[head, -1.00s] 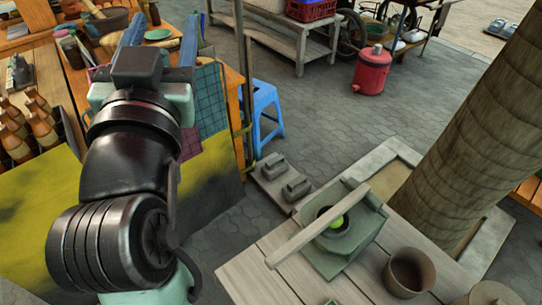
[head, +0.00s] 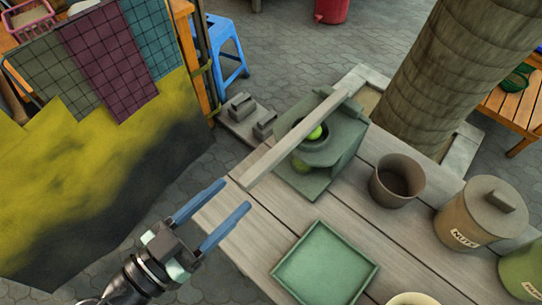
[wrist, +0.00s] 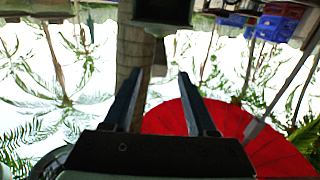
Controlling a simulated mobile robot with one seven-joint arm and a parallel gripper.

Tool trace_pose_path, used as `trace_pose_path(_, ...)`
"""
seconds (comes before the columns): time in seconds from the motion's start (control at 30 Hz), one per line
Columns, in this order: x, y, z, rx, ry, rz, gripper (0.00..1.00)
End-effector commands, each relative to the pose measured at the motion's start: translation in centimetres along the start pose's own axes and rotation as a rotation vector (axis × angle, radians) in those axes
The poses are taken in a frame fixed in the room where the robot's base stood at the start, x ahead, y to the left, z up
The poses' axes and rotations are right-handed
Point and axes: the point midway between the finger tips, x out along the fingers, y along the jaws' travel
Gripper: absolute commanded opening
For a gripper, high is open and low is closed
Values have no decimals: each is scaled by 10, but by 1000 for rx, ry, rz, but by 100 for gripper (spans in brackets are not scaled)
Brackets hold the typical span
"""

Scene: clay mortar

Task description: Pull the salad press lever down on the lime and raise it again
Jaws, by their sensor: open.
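The salad press (head: 325,160) is a grey-green block with a round cup, standing on the wooden table in the head view. A green lime (head: 314,132) sits in its cup. The long pale lever (head: 293,140) slants across the press from the back right, its free end reaching toward the front left. My gripper (head: 224,206) has two blue fingers spread apart with nothing between them. It is at the table's left edge, just short of the lever's free end and apart from it. The wrist view shows the open fingers (wrist: 165,82) but I cannot make out the press there.
On the table (head: 262,240) are a green square tray (head: 325,265), a brown pot (head: 397,181) and a lidded nuts jar (head: 482,212). A thick trunk (head: 440,75) stands behind. Draped cloths (head: 110,60) hang at the left. A blue stool (head: 226,48) is behind.

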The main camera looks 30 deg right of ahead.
Motion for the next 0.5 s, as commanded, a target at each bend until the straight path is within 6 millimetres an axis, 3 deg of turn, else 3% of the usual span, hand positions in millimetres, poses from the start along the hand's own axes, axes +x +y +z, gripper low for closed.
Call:
trace_pose_path(0.3, 68, 1, -1, -2, -2, 5, 57)
trace_pose_path(0.5, 97, 0, -1, -1, -1, 2, 57)
